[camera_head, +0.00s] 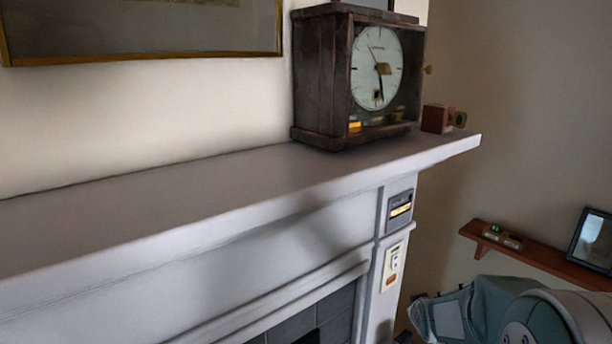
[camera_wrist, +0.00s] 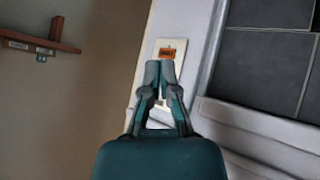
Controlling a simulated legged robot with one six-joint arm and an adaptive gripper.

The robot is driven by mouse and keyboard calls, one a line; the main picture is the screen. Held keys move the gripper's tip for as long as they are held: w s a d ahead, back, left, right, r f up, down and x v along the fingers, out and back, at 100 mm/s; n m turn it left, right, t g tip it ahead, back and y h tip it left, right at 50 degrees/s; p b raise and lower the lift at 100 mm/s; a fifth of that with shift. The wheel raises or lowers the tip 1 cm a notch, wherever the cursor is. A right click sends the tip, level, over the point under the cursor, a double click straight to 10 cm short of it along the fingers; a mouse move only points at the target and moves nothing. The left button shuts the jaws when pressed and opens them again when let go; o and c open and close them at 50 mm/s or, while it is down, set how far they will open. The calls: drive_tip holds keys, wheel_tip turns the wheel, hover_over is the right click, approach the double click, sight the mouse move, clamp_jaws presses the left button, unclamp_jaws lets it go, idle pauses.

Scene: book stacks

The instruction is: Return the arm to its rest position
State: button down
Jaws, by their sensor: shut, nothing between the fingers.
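My gripper (camera_wrist: 160,78) shows in the wrist view, teal and grey, with its fingertips together and nothing between them. It points toward a white fireplace surround (camera_wrist: 197,50), with a small pale plate (camera_wrist: 171,52) bearing an orange mark just past the fingertips. I cannot tell whether it touches the plate. In the head view, part of my arm (camera_head: 470,312) shows at the lower right, below and right of the mantel. The gripper fingers are not clear in that view.
A white mantel (camera_head: 150,205) runs across the head view, bearing a dark wooden clock (camera_head: 320,80) and a small reddish box (camera_head: 435,119). A brown wall shelf (camera_head: 550,262) with a dark frame (camera_head: 592,240) is at right. Dark tiles (camera_wrist: 268,70) lie right in the wrist view.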

drive_tip(key=s+a+r+g, duration=0.1)
drive_tip(key=s+a+r, duration=0.2)
drive_tip(key=s, duration=0.7)
drive_tip(key=s+a+r+m+g+y, duration=0.1)
drive_tip(key=s+a+r, duration=0.2)
drive_tip(key=s, duration=0.6)
drive_tip(key=s+a+r+m+g, duration=0.1)
drive_tip(key=s+a+r, duration=0.3)
drive_tip(key=s, duration=0.6)
drive_tip(key=shift+s+r+g+y, duration=0.3)
drive_tip(key=shift+r+g+y, duration=0.15)
drive_tip(key=shift+r, duration=0.2)
